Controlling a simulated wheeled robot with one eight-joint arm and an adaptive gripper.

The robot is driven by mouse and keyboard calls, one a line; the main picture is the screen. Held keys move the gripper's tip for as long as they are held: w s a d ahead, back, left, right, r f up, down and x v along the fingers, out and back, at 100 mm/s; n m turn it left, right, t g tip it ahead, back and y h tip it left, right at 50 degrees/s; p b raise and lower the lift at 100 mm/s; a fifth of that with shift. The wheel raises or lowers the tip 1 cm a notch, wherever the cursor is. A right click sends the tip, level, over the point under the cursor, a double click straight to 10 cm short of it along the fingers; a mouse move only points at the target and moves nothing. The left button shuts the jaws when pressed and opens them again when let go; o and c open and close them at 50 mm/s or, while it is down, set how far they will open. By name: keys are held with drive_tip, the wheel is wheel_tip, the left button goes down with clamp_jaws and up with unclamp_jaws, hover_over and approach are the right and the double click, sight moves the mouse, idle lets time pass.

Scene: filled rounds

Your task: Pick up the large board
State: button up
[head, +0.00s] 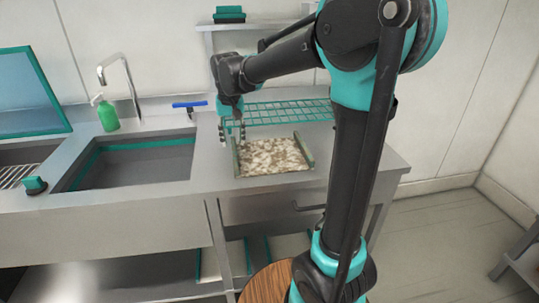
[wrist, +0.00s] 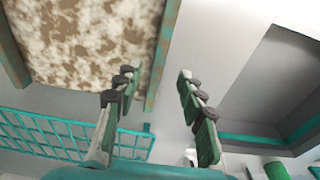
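The large board (head: 272,157) appears to be the mottled white-and-brown panel with raised greenish side rims, lying flat on the steel counter right of the sink. In the wrist view its mottled face (wrist: 80,40) fills the upper left. My gripper (head: 234,132) is over the board's left edge in the head view. In the wrist view my gripper (wrist: 158,73) is open, its two fingers apart, with the board's rim (wrist: 160,60) showing between them. I cannot tell whether the fingers touch it or how high they are. Nothing is held.
A teal wire rack (head: 290,112) lies behind the board. The sink (head: 135,165) is to the left, with a green bottle (head: 107,115), a tap (head: 120,80) and a blue squeegee-like tool (head: 190,105) behind it. A narrow counter strip between sink and board is clear.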

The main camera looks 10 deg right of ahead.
sight(234, 151)
drive_tip(key=f, duration=0.5)
drive_tip(key=shift+w, duration=0.3)
clamp_jaws()
